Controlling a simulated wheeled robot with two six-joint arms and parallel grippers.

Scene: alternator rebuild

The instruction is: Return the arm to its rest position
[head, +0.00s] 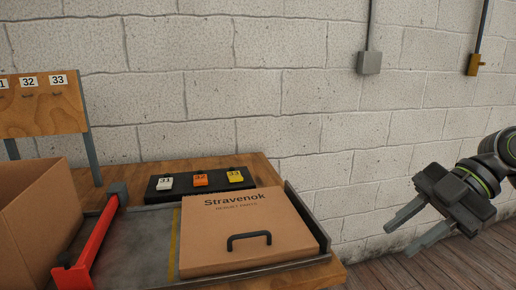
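My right gripper (408,231) is at the right side of the head view, to the right of the bench and clear of it. Its two grey fingers are spread apart and point down to the left, with nothing between them. My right arm comes in from the right edge. My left gripper does not show.
A wooden bench (339,274) holds a closed Stravenok box (215,235) with a black handle, in a metal-edged tray (146,223). Behind it is a black strip (218,183) with numbered tags. A red bar (92,246) and an open carton (40,215) are left. Floor at right is clear.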

